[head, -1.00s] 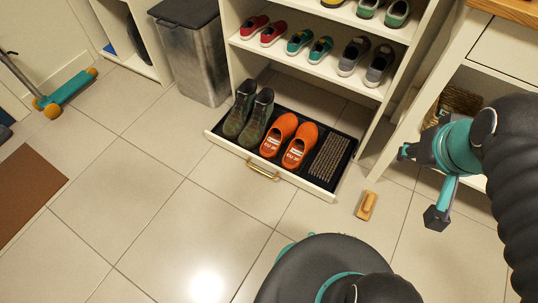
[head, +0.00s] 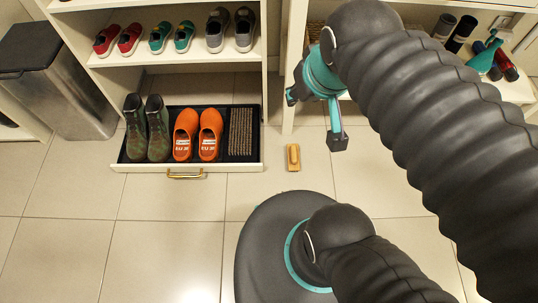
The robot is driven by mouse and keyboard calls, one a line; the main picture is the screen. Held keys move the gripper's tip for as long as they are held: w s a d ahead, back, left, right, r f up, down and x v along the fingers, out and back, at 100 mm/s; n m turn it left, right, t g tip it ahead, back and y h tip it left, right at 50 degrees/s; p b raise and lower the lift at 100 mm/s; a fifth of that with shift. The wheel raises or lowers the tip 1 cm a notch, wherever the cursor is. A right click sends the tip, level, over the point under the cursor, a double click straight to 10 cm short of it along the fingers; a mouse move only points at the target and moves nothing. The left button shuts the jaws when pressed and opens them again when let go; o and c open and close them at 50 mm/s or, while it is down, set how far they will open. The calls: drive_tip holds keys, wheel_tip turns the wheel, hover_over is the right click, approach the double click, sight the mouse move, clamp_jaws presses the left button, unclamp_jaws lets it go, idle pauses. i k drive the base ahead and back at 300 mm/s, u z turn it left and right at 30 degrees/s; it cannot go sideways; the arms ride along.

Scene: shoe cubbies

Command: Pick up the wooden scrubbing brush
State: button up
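The wooden scrubbing brush (head: 293,157) lies on the tiled floor in the head view, just right of the pulled-out shoe drawer. It looks like a small tan block. My gripper (head: 290,97) is at the end of my arm, above and beyond the brush in the picture and apart from it. It is small and partly hidden by my wrist, so its fingers do not show clearly.
The open drawer (head: 215,167) holds green boots (head: 158,128), orange shoes (head: 210,133) and a dark textured mat. A shoe rack (head: 160,57) stands behind it. A bin (head: 62,85) is at left. A shelf with bottles (head: 462,33) is at right. Floor (head: 165,230) in front is clear.

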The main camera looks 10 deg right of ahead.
sight(294, 164)
drive_tip(key=u, duration=0.5)
drive_tip(key=k, duration=1)
drive_tip(key=z, duration=0.4)
drive_tip(key=i, duration=0.6)
drive_tip(key=z, duration=0.1)
